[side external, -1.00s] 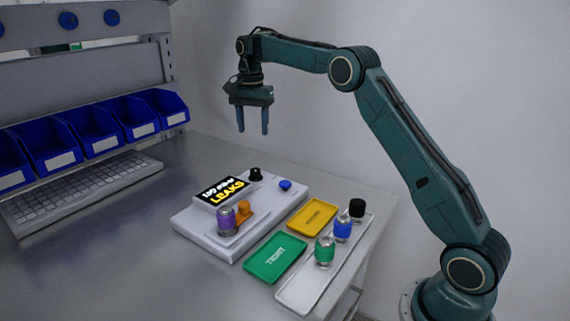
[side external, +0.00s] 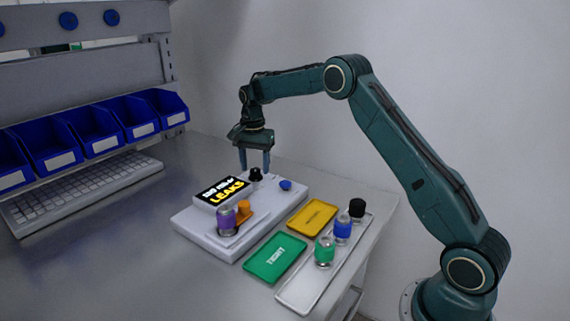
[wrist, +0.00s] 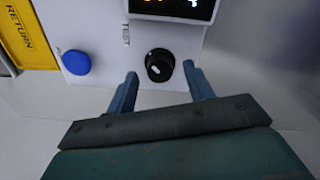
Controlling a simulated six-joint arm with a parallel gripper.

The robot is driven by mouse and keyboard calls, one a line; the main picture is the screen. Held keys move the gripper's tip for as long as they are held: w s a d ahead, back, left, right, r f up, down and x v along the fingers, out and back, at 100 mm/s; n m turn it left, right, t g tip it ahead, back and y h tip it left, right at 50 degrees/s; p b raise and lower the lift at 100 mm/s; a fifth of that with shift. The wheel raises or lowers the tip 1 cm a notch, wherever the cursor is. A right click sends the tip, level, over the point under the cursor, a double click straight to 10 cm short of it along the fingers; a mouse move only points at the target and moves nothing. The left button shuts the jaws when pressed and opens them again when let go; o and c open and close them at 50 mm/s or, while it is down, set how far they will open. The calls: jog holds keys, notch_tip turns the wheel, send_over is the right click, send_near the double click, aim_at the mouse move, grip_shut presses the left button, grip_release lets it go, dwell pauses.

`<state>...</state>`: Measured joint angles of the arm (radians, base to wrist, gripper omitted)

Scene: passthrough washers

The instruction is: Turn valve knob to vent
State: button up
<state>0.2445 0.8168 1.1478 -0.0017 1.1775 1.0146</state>
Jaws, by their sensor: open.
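The black valve knob (side external: 255,175) stands on the white test unit (side external: 195,224), behind its lit display (side external: 223,191), which reads "LEAKS". In the wrist view the knob (wrist: 159,65) shows a white pointer mark; its labels are too small to read. My gripper (side external: 256,167) is open and points down over the back of the unit, close to the knob. In the wrist view the fingers of my gripper (wrist: 160,78) are on either side of the knob, with gaps on both sides. I cannot tell whether the fingertips are down at knob height.
A blue button (side external: 286,185) is right of the knob. A purple-banded part (side external: 226,221) and an orange clamp (side external: 244,209) sit on the unit's front. A green tray (side external: 262,266), a yellow tray (side external: 301,222) and a white tray (side external: 293,297) with several parts lie to the right.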

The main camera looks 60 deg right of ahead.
jog(key=shift+f, duration=0.65)
jog(key=c, duration=1)
jog(key=shift+o, duration=0.2)
